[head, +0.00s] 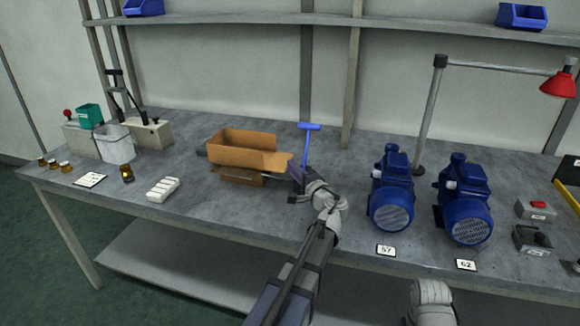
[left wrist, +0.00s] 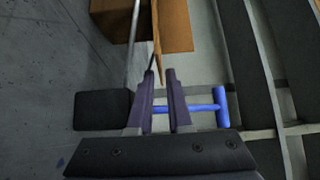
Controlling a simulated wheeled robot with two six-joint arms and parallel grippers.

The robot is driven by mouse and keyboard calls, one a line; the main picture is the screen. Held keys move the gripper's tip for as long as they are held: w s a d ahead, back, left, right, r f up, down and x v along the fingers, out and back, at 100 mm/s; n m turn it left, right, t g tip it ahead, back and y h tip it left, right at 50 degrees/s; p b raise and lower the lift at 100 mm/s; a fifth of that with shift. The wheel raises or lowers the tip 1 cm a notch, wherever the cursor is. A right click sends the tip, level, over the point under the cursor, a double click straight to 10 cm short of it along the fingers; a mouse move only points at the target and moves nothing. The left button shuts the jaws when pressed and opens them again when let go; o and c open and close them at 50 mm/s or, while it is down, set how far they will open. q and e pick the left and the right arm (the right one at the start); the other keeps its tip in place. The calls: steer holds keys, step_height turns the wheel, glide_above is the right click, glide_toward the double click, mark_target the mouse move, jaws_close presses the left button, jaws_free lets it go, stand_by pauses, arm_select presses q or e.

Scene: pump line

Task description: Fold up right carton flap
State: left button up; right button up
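The open brown carton (head: 243,138) stands on the bench left of centre in the head view. Its right flap (head: 274,160) sticks outward toward my left gripper. My left gripper (head: 292,176) is at the carton's right end, close to the flap. In the left wrist view, the left gripper (left wrist: 159,73) has its two fingers apart. A thin brown panel (left wrist: 157,42), seen edge-on, reaches down to the gap between the fingertips. I cannot tell whether it touches them. The carton also shows at the top of that view (left wrist: 108,22).
A blue T-handle (head: 308,127) stands just behind my left gripper and shows in the wrist view (left wrist: 220,104). Two blue pumps (head: 391,190) (head: 464,200) stand to the right. A white block (head: 163,189) and white bin (head: 115,145) are left. The bench's front middle is clear.

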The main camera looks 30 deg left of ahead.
mark_target(280, 162)
arm_select(q)
steer(key=shift+x, duration=1.2)
steer(key=shift+s, duration=0.1)
steer(key=shift+c, duration=0.3)
jaws_close()
